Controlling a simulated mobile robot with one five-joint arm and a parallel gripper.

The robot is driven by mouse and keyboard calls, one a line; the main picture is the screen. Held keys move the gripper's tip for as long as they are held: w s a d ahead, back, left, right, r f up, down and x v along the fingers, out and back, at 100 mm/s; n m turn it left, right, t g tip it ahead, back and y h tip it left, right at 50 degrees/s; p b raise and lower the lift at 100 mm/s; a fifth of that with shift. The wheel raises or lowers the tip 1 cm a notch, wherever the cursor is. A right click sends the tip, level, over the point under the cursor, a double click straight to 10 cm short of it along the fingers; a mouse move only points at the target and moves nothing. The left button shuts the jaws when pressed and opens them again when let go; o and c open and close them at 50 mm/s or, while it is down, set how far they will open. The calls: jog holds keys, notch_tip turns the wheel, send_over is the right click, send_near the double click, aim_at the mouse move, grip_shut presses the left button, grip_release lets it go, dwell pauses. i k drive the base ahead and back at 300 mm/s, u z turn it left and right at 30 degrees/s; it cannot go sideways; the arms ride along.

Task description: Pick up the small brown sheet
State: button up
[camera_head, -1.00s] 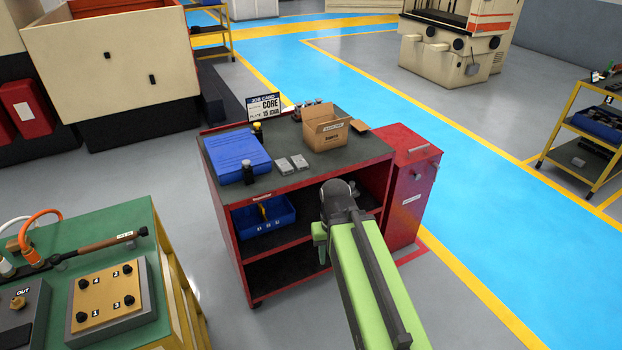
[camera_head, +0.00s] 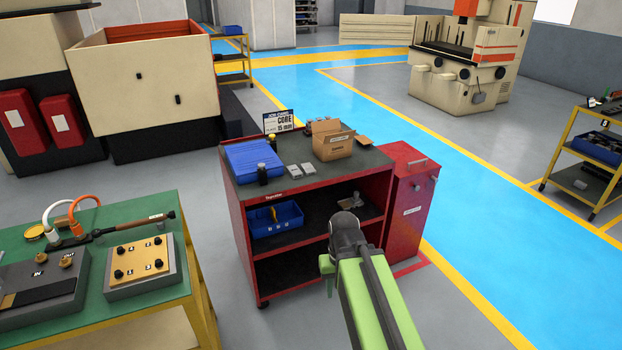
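No small brown sheet can be picked out for certain. A small brown piece (camera_head: 63,221) lies at the back of the green table at the left, behind the hoses, too small to make out. A tan plate with numbered black knobs (camera_head: 139,259) sits on a grey block on the same table. My green arm reaches forward from the bottom, with my gripper (camera_head: 328,272) near its dark end joint, in front of the red cart's shelves in this view. The fingers are too unclear to tell whether they are open or shut.
The red cart (camera_head: 234,190) bears a blue case (camera_head: 252,160), an open cardboard box (camera_head: 334,143) and a job card (camera_head: 284,121). A blue bin (camera_head: 275,219) is on its middle shelf. A red cabinet (camera_head: 408,200) adjoins it. Grey floor (camera_head: 222,240) separates table and cart.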

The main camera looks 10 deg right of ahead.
aim_at(363, 139)
jog(key=u, duration=0.1)
jog(key=i, duration=0.9)
jog(key=z, duration=0.05)
